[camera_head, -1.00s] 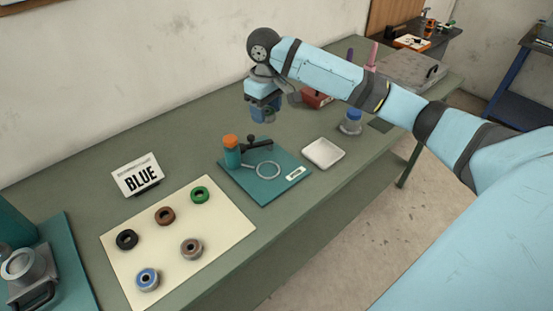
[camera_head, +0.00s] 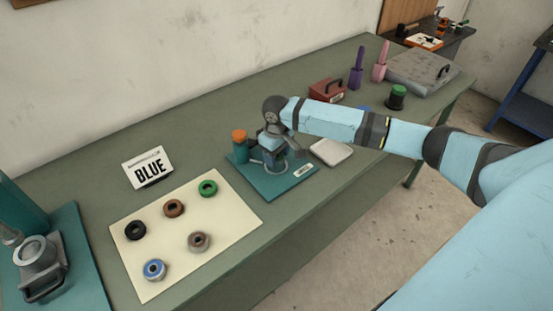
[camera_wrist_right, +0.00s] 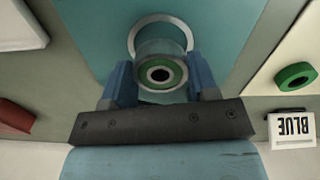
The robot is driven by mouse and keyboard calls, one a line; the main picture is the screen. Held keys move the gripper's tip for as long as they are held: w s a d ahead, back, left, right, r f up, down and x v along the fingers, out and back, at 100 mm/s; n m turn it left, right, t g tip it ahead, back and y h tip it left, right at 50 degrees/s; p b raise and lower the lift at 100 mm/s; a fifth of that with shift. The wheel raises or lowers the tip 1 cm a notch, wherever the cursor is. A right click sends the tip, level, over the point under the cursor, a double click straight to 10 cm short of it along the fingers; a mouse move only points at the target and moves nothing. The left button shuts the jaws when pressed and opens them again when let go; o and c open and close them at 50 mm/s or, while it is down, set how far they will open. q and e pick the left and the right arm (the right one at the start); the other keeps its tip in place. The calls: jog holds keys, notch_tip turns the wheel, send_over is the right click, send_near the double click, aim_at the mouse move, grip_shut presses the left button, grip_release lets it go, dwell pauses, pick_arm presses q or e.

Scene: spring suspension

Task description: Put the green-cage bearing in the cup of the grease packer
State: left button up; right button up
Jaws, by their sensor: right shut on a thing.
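My right gripper (camera_head: 277,158) is low over the teal plate of the grease packer (camera_head: 290,190), which carries a teal cylinder with an orange cap (camera_head: 239,138). In the wrist view, my right gripper (camera_wrist_right: 160,88) is shut on the green-cage bearing (camera_wrist_right: 143,74), which shows a grey outer ring, green cage and dark bore. The pale ring of the packer's cup (camera_wrist_right: 134,35) lies just beyond it and is partly covered by it. I cannot tell whether the bearing touches the cup. My left gripper is not in view.
A cream mat (camera_head: 150,285) holds several coloured rings. The BLUE sign (camera_head: 147,168) stands behind it. A white tray (camera_head: 331,152) is right of the packer; a red box (camera_head: 327,90) and green-topped jar (camera_head: 397,97) stand farther right. A grey fixture (camera_head: 40,265) is at left.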

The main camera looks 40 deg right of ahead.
notch_tip(320, 180, down, 2)
jog(key=shift+f, duration=0.15)
jog(key=shift+f, duration=0.1)
jog(key=o, duration=1)
notch_tip(320, 180, up, 12)
jog(key=shift+r, duration=0.15)
